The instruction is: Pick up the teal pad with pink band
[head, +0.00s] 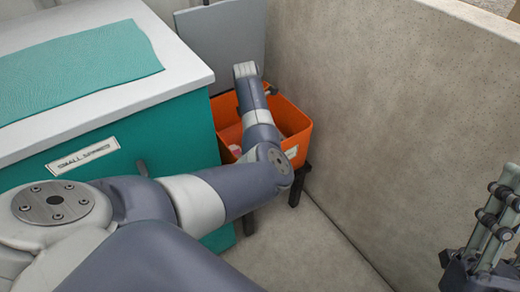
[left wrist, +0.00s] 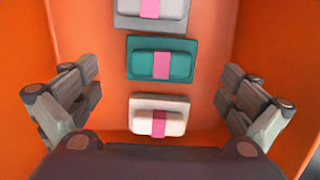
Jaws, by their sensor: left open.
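The teal pad with a pink band (left wrist: 180,64) lies in the orange tote, in the upper middle of the left wrist view. It sits between a grey pad with a pink band (left wrist: 172,10) and a white pad with a pink band (left wrist: 177,122). My left gripper (left wrist: 160,78) is open and empty, its fingers spread to either side of the row of pads. In the head view my left arm covers part of the tote and its gripper is hidden. My right gripper (head: 490,222) is at the right edge, partly cut off; its opening is unclear.
The orange tote (head: 295,112) stands on dark legs between a teal cabinet (head: 175,130) with a white top and a beige wall (head: 400,110). A grey panel (head: 225,40) stands behind it. A teal mat (head: 75,68) lies on the cabinet. The floor in front is clear.

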